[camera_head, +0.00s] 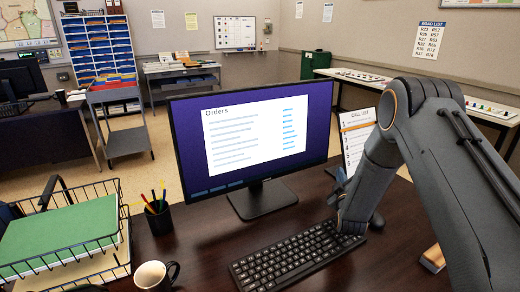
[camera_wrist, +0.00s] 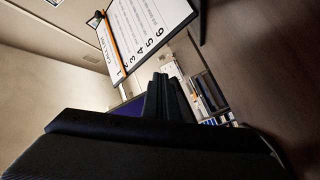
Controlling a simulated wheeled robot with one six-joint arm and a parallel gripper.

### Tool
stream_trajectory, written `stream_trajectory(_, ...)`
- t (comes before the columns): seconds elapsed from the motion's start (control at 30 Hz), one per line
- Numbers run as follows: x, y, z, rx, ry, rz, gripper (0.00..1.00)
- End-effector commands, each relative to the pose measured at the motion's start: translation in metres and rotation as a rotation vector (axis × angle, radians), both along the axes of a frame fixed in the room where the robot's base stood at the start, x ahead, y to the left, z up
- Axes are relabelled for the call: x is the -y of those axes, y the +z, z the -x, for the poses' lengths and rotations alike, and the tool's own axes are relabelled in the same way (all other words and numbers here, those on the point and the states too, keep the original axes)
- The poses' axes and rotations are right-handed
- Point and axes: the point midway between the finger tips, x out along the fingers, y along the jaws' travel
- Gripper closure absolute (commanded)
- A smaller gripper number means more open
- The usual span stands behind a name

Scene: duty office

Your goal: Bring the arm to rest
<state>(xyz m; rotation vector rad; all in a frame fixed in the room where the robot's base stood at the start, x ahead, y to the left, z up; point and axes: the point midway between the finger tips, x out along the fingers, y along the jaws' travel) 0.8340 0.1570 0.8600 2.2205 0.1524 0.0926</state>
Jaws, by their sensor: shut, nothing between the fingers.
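My arm comes in from the right in the head view, bends at a raised elbow and slopes down to the wrist over the right end of the keyboard (camera_head: 290,258). My gripper's fingers are not clear in the head view. In the wrist view my gripper (camera_wrist: 160,80) shows as dark fingers close together, shut with nothing between them. The call list stand (camera_wrist: 140,30) is ahead of the fingers there, tilted in the picture. In the head view the call list (camera_head: 356,135) stands behind my forearm, which partly covers it.
A monitor (camera_head: 250,140) showing "Orders" stands mid-desk. A wire tray (camera_head: 62,235) with a green folder, a pen cup (camera_head: 158,216) and a mug (camera_head: 152,275) are at left. A mouse (camera_head: 376,221) is close by my wrist. A wood-coloured block (camera_head: 433,258) lies at right.

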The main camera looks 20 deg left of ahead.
Motion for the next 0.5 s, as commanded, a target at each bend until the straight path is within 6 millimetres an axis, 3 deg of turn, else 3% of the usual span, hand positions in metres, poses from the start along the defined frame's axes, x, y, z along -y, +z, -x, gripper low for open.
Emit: stream_trajectory(0.5,0.0066,0.0062,0.0007,-0.056,-0.005,-0.025,1.00)
